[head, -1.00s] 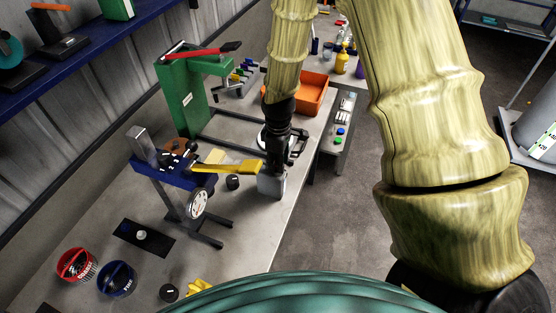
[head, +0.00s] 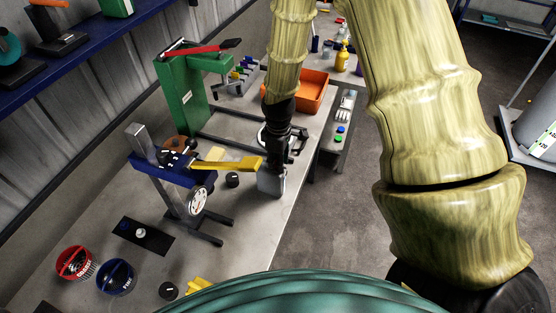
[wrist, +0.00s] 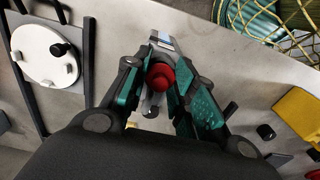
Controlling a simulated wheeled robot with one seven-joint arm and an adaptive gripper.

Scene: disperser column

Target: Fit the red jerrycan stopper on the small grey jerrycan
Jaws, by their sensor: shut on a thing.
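The red jerrycan stopper (wrist: 160,77) sits between my two fingers in the wrist view. My gripper (wrist: 156,92) is shut on it. The small grey jerrycan (head: 271,185) stands on the bench near its front edge, and my gripper (head: 281,166) is right above it. In the wrist view, part of the grey jerrycan (wrist: 163,40) shows behind and around the stopper. The stopper is hidden in the head view. I cannot tell whether it touches or sits in the jerrycan's mouth.
A blue stand with a dial (head: 199,201) and a yellow lever (head: 232,163) are close left of the jerrycan. A black knob (head: 232,180) lies between them. A green press (head: 181,95) and an orange bin (head: 312,92) stand farther back.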

